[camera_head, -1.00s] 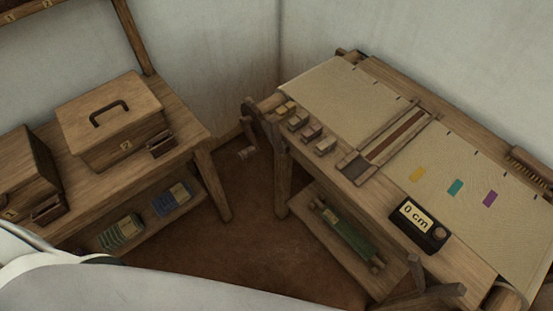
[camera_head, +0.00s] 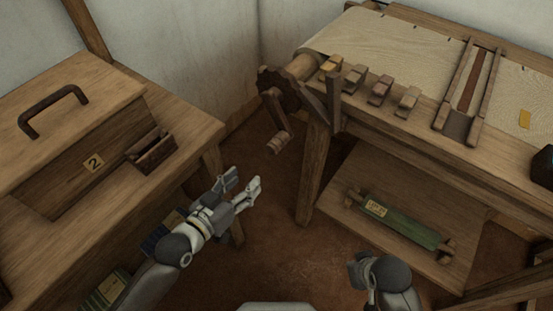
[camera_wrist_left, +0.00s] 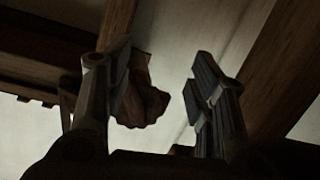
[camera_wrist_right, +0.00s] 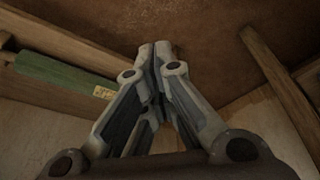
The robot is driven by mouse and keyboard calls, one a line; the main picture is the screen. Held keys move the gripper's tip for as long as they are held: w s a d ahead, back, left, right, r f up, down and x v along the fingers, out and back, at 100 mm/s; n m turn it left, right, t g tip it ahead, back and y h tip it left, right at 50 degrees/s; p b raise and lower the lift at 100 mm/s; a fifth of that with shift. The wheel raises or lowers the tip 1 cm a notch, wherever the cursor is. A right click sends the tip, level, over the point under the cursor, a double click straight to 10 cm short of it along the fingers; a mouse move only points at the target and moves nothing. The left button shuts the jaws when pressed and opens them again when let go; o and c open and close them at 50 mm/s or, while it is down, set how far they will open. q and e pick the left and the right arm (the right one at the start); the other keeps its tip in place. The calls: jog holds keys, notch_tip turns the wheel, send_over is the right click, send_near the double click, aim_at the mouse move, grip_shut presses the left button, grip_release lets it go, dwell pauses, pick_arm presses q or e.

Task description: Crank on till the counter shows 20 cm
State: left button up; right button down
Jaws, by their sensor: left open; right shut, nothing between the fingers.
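The crank (camera_head: 280,118) hangs at the left end of the loom, below a dark toothed wheel (camera_head: 277,87); its wooden grip (camera_head: 278,144) points down toward the floor. My left gripper (camera_head: 244,180) is open and empty, below and left of the grip, and apart from it. In the left wrist view the open fingers (camera_wrist_left: 172,92) show with a dark, jagged-edged wooden part (camera_wrist_left: 150,95) beyond. My right gripper (camera_head: 358,268) is low in front of the loom's shelf; the right wrist view shows it shut and empty (camera_wrist_right: 156,52). The counter (camera_head: 544,167) is cut by the right edge; its reading is hidden.
A wooden table with a lidded box (camera_head: 60,120) marked 2 stands left. The loom bench (camera_head: 430,125) carries several small blocks along its front edge. A green roll (camera_head: 400,221) lies on its lower shelf. The floor (camera_head: 270,220) between the tables is clear.

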pick_arm(q)
jog(key=t+h+b, duration=0.1)
jog(key=h+b, duration=0.1)
send_near(270, 150)
jog(key=w+f, duration=0.1)
jog(key=d, duration=0.1)
jog(key=shift+m+t, duration=0.3)
jog(key=x, duration=0.7)
jog(key=b+x, duration=0.1)
jog(key=x, duration=0.3)
jog(key=shift+r, duration=0.3)
pick_arm(e)
jog(key=v, duration=0.6)
jog(key=shift+r+t, duration=0.15)
jog(key=shift+t, duration=0.15)
pick_arm(q)
grip_shut()
